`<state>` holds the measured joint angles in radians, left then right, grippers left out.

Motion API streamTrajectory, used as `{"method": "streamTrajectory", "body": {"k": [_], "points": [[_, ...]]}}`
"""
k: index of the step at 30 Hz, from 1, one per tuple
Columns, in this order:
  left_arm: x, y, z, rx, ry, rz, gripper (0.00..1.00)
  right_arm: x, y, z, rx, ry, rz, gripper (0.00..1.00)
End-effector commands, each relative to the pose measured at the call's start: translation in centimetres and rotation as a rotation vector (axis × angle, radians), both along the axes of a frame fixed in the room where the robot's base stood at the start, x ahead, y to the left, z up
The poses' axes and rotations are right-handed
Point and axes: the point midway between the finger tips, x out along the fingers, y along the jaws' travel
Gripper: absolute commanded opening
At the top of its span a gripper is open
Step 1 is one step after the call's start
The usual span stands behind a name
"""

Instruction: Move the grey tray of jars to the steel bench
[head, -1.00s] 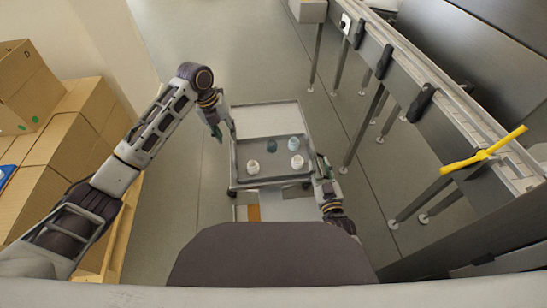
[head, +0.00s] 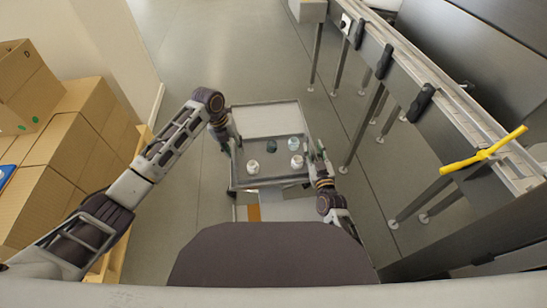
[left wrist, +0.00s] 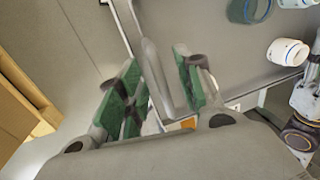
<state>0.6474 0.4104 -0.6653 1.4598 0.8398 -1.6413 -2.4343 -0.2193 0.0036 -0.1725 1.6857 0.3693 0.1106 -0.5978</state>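The grey tray (head: 275,174) rests on a low cart in the middle of the head view, with several small jars upright in it. One white jar (head: 253,167) stands near its left front; another white jar (head: 297,162) stands at the right. My left gripper (head: 222,133) is at the tray's left edge. In the left wrist view my left gripper (left wrist: 158,85) is open, its green-padded fingers on either side of the tray's rim. My right gripper (head: 317,152) is at the tray's right edge; its fingers look apart. I cannot tell whether either touches the rim.
A long steel structure (head: 445,115) on legs, with a rail and black clamps, runs along the right; I cannot tell whether it is the steel bench. A yellow handle (head: 484,150) sticks out over it. Cardboard boxes (head: 60,150) stand on a pallet at left. Floor beyond the cart is clear.

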Motion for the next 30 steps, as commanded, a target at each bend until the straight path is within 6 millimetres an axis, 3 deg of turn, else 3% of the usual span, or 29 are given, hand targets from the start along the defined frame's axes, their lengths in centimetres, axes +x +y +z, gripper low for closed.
{"method": "streamTrajectory", "body": {"k": [17, 25, 30], "points": [[0.02, -0.23, -1.02, 0.0, -0.001, -0.001, 0.35, 1.07, 0.15, 0.04, 0.0, 0.0, 0.0, 0.35], [0.02, -0.22, -1.03, 0.0, 0.0, -0.001, 0.01, 1.05, 0.15, 0.03, 0.0, 0.0, 0.0, 0.01], [0.03, -0.16, -1.02, 0.001, -0.001, 0.0, 0.0, 1.06, 0.1, 0.03, -0.001, 0.0, -0.001, 0.0]]}}
